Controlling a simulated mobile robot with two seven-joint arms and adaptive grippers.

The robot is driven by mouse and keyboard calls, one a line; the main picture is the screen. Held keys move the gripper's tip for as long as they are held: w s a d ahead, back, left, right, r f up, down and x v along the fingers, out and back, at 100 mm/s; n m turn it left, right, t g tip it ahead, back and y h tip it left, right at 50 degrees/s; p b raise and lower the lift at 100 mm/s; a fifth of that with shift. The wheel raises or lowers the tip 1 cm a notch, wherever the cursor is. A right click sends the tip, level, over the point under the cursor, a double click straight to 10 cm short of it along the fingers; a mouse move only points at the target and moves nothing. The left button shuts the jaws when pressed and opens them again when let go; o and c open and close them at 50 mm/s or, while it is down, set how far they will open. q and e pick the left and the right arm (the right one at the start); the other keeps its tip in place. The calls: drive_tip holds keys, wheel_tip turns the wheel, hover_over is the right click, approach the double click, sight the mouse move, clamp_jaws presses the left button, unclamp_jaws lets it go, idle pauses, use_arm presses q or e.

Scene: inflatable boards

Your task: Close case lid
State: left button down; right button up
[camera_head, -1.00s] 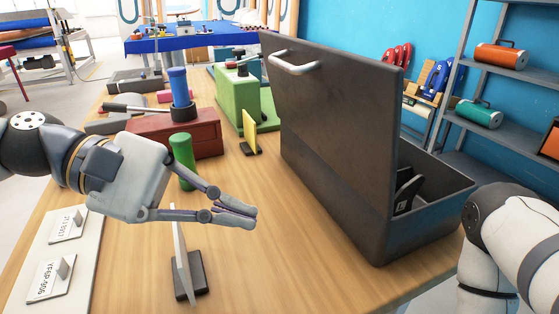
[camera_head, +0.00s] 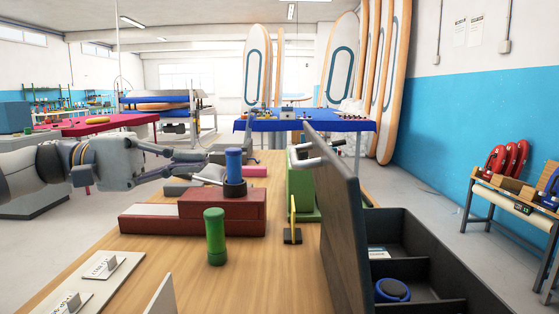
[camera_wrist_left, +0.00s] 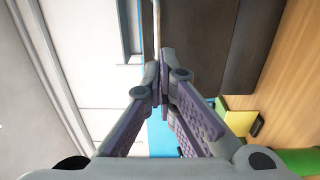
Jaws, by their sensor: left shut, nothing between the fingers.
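The dark grey case (camera_head: 446,268) stands at the right side of the wooden table. Its lid (camera_head: 343,215) stands up roughly vertical, so the case is open. In the left wrist view the closed fingers (camera_wrist_left: 163,82) show in front of the dark lid surface (camera_wrist_left: 210,45). My right gripper is out of view.
A red block (camera_head: 222,205), a blue cylinder (camera_head: 234,164), a green cylinder (camera_head: 215,237) and a green block (camera_head: 301,190) stand left of the lid. A small yellow plate (camera_head: 293,210) stands close to the lid. A blue round item (camera_head: 392,290) lies inside the case.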

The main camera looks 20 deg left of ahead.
use_arm(q)
drive_tip(key=x, duration=1.2)
